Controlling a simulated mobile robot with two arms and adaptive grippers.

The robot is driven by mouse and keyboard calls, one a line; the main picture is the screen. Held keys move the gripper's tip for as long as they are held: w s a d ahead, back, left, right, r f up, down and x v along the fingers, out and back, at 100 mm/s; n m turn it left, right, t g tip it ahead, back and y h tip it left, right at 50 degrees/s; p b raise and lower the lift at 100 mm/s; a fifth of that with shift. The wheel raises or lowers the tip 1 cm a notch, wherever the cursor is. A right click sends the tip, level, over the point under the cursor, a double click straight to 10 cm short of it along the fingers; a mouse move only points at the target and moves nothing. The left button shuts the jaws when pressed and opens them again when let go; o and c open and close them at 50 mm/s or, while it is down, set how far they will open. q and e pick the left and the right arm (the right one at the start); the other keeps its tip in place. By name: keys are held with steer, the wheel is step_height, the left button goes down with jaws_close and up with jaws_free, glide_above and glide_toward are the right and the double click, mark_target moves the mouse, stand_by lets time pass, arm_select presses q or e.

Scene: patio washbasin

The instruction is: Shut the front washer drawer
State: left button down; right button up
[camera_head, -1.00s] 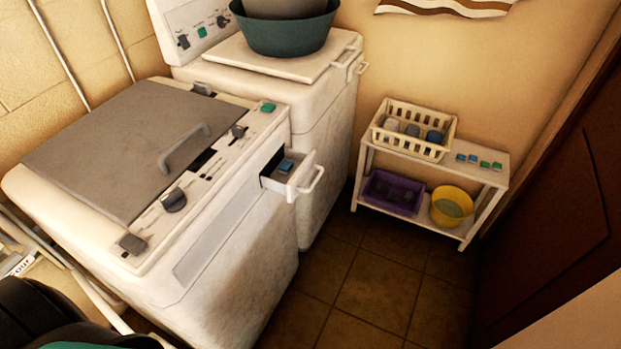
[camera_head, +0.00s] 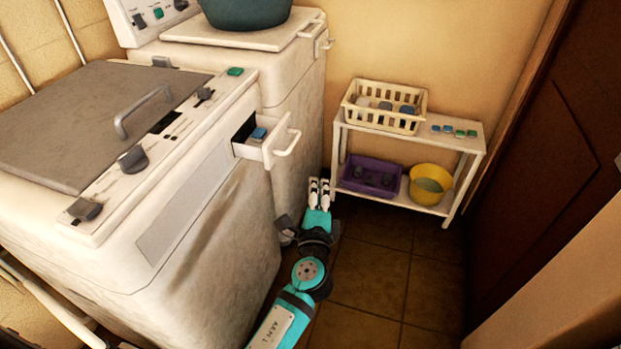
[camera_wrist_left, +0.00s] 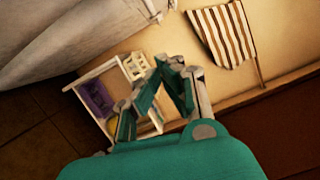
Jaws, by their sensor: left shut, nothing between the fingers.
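The front washer (camera_head: 215,225) is white with a grey lid and stands at the left in the head view. Its small drawer (camera_head: 265,147) is pulled out at the upper right corner of the front, with a blue block (camera_head: 258,134) inside and a white bar handle (camera_head: 289,141). My left gripper (camera_head: 319,184) is shut and empty, apart from the drawer, below it and a little to its right in the picture. The left gripper (camera_wrist_left: 165,80) also shows in the left wrist view, where the drawer is not seen. My right gripper is not in view.
A second white washer (camera_head: 295,100) with a dark basin (camera_head: 245,12) stands behind. A white shelf (camera_head: 452,141) holds a cream basket (camera_head: 385,108), purple tray (camera_head: 370,178) and yellow bucket (camera_head: 430,183). A dark door (camera_head: 545,170) is at right. Floor (camera_head: 375,275) between is clear.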

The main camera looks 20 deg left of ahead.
mark_target(270, 148)
arm_select(q)
steer(key=w+a+p, duration=0.2)
steer(key=w+a, duration=0.4)
steer(key=w, duration=0.3)
steer(key=shift+w+r+p, duration=0.15)
steer(key=shift+r+p, duration=0.15)
steer(key=shift+r, duration=0.15)
steer(key=a, duration=0.9)
steer(key=shift+w+a, duration=0.1)
steer(key=shift+a, duration=0.1)
steer(key=shift+d+r, duration=0.1)
